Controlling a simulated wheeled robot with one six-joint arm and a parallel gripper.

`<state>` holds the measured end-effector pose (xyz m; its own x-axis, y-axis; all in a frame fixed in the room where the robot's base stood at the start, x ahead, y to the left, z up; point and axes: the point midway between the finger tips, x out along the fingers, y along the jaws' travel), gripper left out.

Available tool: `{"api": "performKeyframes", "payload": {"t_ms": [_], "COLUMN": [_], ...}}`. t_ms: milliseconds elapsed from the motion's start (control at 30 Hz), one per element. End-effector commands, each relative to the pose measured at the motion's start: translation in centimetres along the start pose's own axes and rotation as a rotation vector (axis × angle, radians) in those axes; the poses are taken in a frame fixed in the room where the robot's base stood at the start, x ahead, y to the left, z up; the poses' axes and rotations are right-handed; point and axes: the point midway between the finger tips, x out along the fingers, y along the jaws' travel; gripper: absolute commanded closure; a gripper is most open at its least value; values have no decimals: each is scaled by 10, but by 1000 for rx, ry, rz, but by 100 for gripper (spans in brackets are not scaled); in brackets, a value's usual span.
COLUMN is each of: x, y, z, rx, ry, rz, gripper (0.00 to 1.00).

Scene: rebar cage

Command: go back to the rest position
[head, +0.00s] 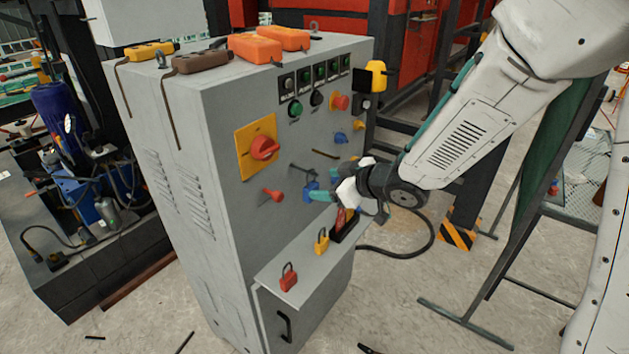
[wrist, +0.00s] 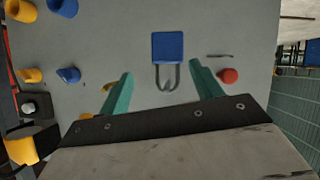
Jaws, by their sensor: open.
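My gripper (head: 335,193) is in front of the grey cabinet's (head: 215,215) front face, above its small shelf. In the wrist view its two teal fingers (wrist: 161,76) are spread apart with nothing gripped between them. A blue padlock (wrist: 170,47) with a grey shackle is just beyond the fingertips against the cabinet face. The padlock also shows in the head view (head: 311,187), close by the teal fingertip. I cannot tell whether they touch, or what holds the padlock up.
A red padlock (head: 288,278) and a yellow padlock (head: 321,240) are on the shelf. A red rotary switch (head: 263,148), a red peg (head: 273,194) and several buttons stick out of the cabinet face. A green board stand (head: 545,150) is at the right.

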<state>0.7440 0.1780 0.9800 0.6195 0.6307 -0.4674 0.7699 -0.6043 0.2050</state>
Motion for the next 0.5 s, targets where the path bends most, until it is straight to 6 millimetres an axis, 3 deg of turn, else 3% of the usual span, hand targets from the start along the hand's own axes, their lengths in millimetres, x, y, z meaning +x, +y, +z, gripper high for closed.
{"api": "performKeyframes", "payload": {"t_ms": [133,267,367,500], "x": [-6,-19,-57,-133], "y": [4,17,31,36], "z": [17,62,87,106], "rx": [-5,39,103,247], "ry": [-80,-305,-506,-761], "rz": [25,110,211,329], "gripper": [35,35,35,35]}}
